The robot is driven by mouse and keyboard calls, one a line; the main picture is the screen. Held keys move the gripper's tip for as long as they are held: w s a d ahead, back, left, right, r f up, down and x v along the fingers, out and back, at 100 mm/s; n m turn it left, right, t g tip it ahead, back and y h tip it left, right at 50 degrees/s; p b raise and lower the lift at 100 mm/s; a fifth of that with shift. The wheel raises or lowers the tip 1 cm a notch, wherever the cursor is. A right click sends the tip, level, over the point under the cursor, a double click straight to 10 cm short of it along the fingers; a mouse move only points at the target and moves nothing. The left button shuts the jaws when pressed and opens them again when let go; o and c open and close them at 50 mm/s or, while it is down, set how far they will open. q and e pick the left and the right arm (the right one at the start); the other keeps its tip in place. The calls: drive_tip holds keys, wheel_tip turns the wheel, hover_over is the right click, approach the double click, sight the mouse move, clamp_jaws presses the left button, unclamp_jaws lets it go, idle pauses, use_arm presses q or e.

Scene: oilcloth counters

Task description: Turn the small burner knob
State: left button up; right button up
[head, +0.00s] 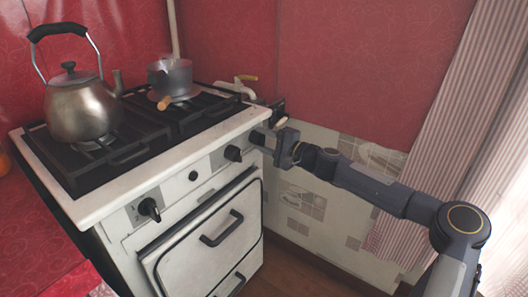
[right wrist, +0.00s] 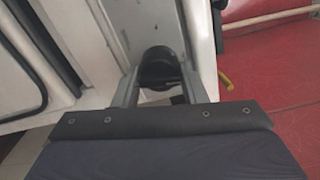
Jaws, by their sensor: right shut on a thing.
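The white stove (head: 120,195) has several black knobs along its front panel. The knob at the right end of the panel (head: 257,138) is partly hidden by my right gripper (head: 268,142). In the right wrist view this black knob (right wrist: 160,62) sits between the two fingers of my right gripper (right wrist: 161,88), which is shut on it. Its pointer is not clear to see. Another black knob (head: 233,153) is just left of it, and one more black knob (head: 149,208) is at the panel's left. My left gripper is not in view.
A metal kettle (head: 82,108) and a small pot (head: 172,77) with a wooden handle stand on the black grates. The oven door (head: 208,250) with its handle is below the panel. A striped curtain (head: 440,120) hangs at right.

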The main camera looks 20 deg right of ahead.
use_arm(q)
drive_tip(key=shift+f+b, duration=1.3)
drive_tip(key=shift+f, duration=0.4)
use_arm(e)
drive_tip(key=shift+n, duration=1.2)
drive_tip(key=o, duration=0.9)
drive_tip(key=shift+o, duration=0.2)
drive_tip(key=shift+r, duration=0.1)
